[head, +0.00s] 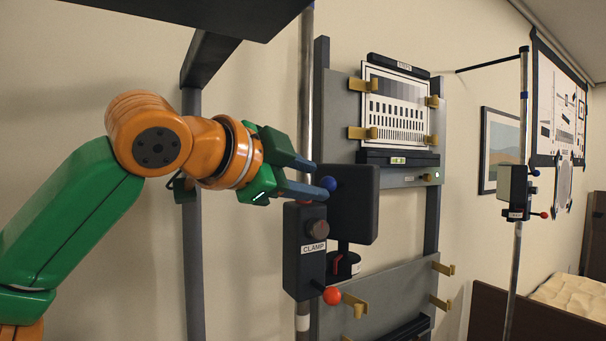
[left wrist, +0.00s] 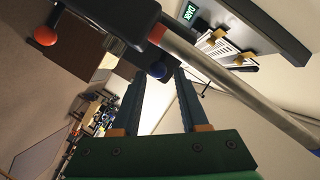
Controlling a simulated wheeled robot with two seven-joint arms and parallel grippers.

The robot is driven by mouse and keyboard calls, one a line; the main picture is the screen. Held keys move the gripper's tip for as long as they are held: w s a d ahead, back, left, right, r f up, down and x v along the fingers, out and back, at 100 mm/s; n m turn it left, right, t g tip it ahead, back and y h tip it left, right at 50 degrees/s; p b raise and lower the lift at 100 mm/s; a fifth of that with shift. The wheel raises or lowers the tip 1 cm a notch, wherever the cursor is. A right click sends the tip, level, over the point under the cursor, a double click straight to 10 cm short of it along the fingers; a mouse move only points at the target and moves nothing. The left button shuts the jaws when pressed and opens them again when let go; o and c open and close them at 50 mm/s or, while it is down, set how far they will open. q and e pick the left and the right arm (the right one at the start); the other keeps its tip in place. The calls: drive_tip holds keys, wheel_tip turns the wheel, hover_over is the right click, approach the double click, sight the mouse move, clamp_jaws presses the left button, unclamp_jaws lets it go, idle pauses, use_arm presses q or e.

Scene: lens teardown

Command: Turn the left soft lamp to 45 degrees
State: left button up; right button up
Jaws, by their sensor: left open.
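The left soft lamp shows in the head view as a dark square head (head: 358,215), seen from its back, beside a vertical metal pole (head: 305,110). A black box labelled CLAMP (head: 304,258) sits on that pole. A blue ball knob (head: 328,184) is at the lamp and an orange-red ball knob (head: 332,295) is lower down. My left gripper (head: 320,180) is open, with its fingertips at the blue knob. In the left wrist view the blue knob (left wrist: 157,70) appears between the fingertips (left wrist: 158,76); contact cannot be told. My right gripper is not in view.
A grey stand with a test chart (head: 397,105) and brass clips is behind the lamp. A second lamp (head: 514,187) is on another pole at right. A dark post (head: 192,240) and an overhead dark panel (head: 205,12) are near my left arm.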

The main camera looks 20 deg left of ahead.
sight(323, 182)
use_arm(q)
drive_tip(key=w+d, duration=0.1)
drive_tip(key=w+d+f, duration=0.1)
drive_tip(key=w, duration=0.1)
drive_tip(key=w+d, duration=0.1)
drive_tip(key=w, duration=0.1)
drive_tip(key=shift+f, duration=0.15)
drive_tip(key=shift+w+a+f, duration=0.15)
drive_tip(key=shift+w, duration=0.15)
drive_tip(key=shift+s+a, duration=0.15)
drive_tip(key=shift+a, duration=0.2)
drive_tip(key=shift+c, duration=0.2)
drive_tip(key=shift+s+a, duration=0.2)
drive_tip(key=shift+s, duration=0.1)
drive_tip(key=c, duration=0.4)
clamp_jaws()
drive_tip(key=shift+r, duration=0.2)
drive_tip(key=shift+r, duration=0.1)
